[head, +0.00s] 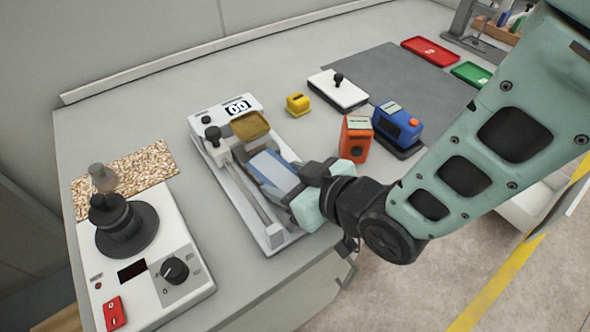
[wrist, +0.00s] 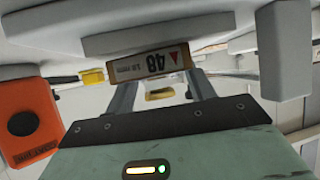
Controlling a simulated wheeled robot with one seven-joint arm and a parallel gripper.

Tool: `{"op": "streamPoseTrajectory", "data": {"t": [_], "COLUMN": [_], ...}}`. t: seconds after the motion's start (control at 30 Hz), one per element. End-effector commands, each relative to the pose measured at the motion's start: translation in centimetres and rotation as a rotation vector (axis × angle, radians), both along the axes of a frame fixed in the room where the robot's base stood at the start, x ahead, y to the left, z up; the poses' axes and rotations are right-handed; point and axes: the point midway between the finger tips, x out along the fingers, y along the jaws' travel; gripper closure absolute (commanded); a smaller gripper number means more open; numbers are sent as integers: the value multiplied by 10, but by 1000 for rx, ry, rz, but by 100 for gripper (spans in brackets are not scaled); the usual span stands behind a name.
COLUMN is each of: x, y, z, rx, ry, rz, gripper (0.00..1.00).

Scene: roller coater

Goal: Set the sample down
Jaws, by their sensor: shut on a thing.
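My gripper (head: 256,148) reaches in from the right over a long white machine with a "00" display (head: 238,107). Its fingers point away from the arm and are shut on an olive-brown block (head: 251,125), which I take to be the sample. The block is over the machine's far part, close to a black knob (head: 213,133). I cannot tell whether its underside touches the machine.
An orange container (head: 355,138), a blue container (head: 397,125), a small yellow block (head: 298,103) and a white plate with a knob (head: 338,90) stand to the right. A white device with a dial (head: 150,260) is at the left. Red (head: 430,51) and green trays (head: 471,74) lie farther back.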

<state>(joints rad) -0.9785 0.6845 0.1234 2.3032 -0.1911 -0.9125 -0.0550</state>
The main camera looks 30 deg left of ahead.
Motion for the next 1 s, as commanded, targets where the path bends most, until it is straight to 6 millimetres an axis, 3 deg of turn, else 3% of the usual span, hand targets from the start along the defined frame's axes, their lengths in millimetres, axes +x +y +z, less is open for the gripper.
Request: {"op": "streamPoseTrajectory", "data": {"t": [0.07,0.27,0.3,0.37,0.9,1.0], "x": [-1,-2,-2,-2,-2,-4], "y": [-3,-4,-4,-4,-2,-13], "z": [-10,-13,-13,-13,-14,-8], "rx": [-13,-20,-21,-19,-14,-11], "ry": [8,10,11,10,6,5], "rz": [0,0,0,0,1,-1], "gripper": [88,88,35,24,24,24]}}
